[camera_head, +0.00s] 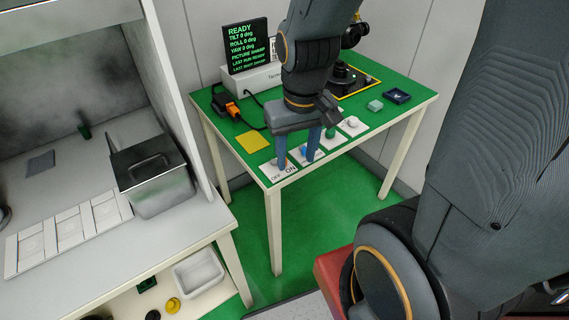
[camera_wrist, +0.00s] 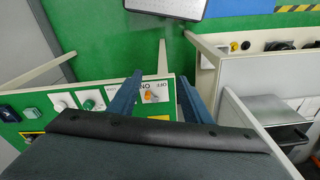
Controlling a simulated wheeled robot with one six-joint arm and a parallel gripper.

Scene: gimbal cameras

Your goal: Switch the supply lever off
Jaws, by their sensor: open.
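The supply lever's white plate (camera_head: 272,175), marked OFF at left and ON at right, lies at the front corner of the green table. In the wrist view its orange lever (camera_wrist: 151,96) stands between the upside-down ON and OFF marks; I cannot tell its exact tilt. My gripper (camera_head: 297,163) points down over the plate with its two blue fingers apart. In the wrist view the fingers of my gripper (camera_wrist: 159,84) stand either side of the lever. I see no clear contact. In the head view the fingers mostly hide the lever.
The green table (camera_head: 226,127) also bears a row of white-plated controls, including a green knob (camera_wrist: 88,104) and a white knob (camera_head: 352,122). A yellow pad (camera_head: 253,142) lies behind the plate. A READY screen (camera_head: 246,47) stands at the back. A grey bench (camera_head: 90,270) stands left.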

